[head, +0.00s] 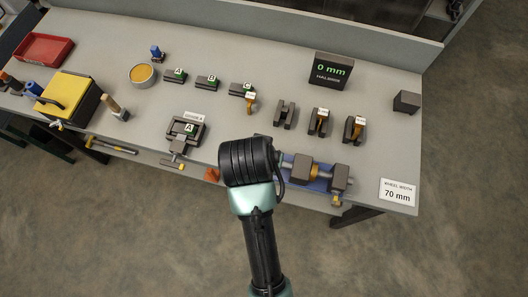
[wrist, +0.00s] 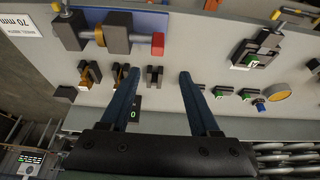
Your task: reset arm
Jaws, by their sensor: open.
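My gripper (wrist: 158,76) is open in the wrist view, with its two dark blue fingers apart and nothing between them. Beyond its tips lie the grey bench top and a dark slotted block (wrist: 154,75). In the head view my arm rises from the bottom and its black wrist part covers the front middle of the bench; the fingers are hidden there. A blue-based fixture with a shaft and dark blocks (head: 303,170) stands just right of my wrist, and it also shows in the wrist view (wrist: 115,38).
A display reading 0 mm (head: 331,71) stands at the back. Slotted blocks (head: 285,113) and small labelled blocks (head: 208,83) stand mid-bench. A vise (head: 186,131), yellow-topped box (head: 68,95), red tray (head: 44,49) and tin (head: 142,76) are left. A 70 mm card (head: 398,191) lies front right.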

